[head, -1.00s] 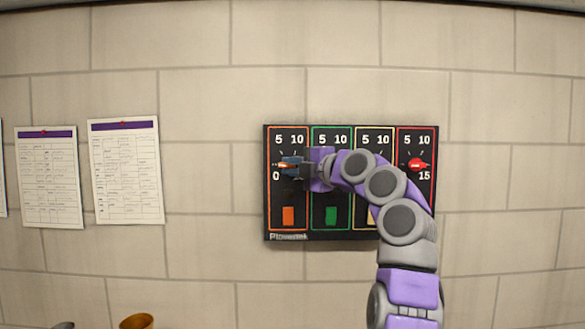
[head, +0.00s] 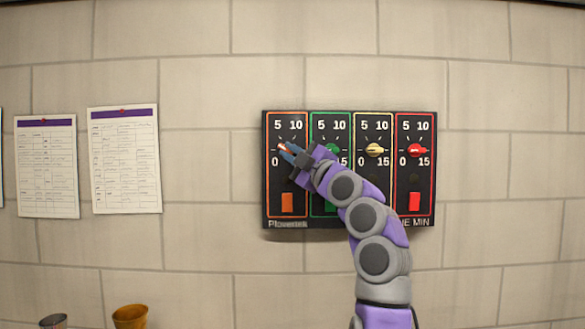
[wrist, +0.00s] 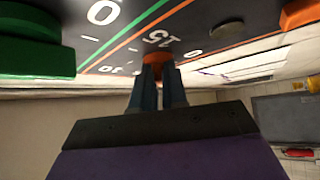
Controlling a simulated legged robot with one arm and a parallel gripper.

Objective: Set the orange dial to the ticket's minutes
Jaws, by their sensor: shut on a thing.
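The orange dial (head: 282,147) is in the leftmost, orange-framed column of the black panel, with a scale of 0, 5, 10 and 15. My gripper (head: 289,151) is shut on it, coming from the lower right. The dial's pale pointer tip seems to point up and left, towards the 5 side; its exact mark is partly hidden by my fingers. In the wrist view my blue fingers (wrist: 158,92) pinch the orange dial (wrist: 157,57) beside a printed 15. Two paper sheets (head: 124,160) (head: 47,167) hang on the wall at left; their writing is too small to read.
To the right sit the green dial (head: 332,150), partly behind my gripper, the yellow dial (head: 376,150) and the red dial (head: 417,151). An orange button (head: 287,202) and a red button (head: 415,202) are below. An orange cup (head: 130,317) stands at lower left.

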